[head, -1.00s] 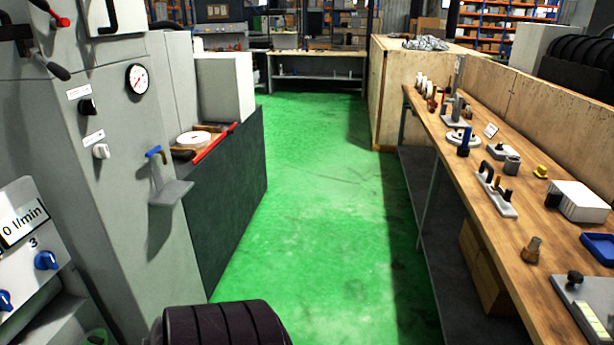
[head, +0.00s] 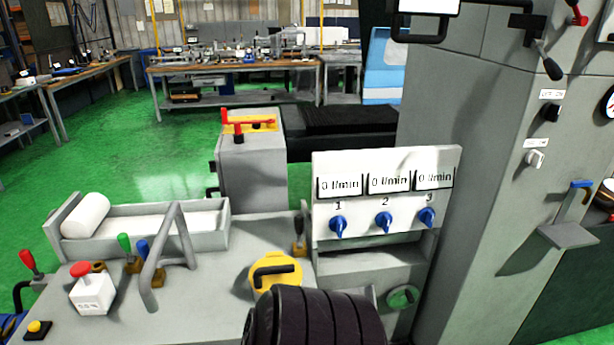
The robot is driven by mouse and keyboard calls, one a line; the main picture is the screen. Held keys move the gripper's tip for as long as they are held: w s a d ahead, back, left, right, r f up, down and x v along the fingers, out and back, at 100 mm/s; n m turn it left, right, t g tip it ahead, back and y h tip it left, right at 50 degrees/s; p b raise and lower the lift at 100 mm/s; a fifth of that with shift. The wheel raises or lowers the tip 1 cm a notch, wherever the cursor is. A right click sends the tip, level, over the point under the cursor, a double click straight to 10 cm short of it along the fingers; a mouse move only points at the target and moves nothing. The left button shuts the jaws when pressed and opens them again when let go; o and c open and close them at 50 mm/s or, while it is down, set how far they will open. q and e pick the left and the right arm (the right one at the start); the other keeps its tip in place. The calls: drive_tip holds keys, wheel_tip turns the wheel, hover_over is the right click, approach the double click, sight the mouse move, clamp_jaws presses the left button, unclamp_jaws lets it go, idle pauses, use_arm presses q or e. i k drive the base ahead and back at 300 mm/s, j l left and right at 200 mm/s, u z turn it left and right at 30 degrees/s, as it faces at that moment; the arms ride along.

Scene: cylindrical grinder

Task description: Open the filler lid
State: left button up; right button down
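A round yellow lid (head: 272,281) with a black bar handle (head: 276,270) lies on the grey top of the coolant unit (head: 215,292), low in the middle of the head view. It looks closed and is likely the filler lid. Its lower right edge is hidden behind a black ribbed part that seems to be mine. Neither of my grippers is in view.
A grey bent handle bar (head: 168,255), several coloured levers and a red-topped box (head: 93,288) stand left of the lid. A panel with blue knobs (head: 384,222) stands behind right. A green round knob (head: 403,297) sits right. A tall grey cabinet (head: 470,150) blocks the right.

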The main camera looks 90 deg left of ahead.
sight(276, 267)
drive_tip(key=u, duration=3)
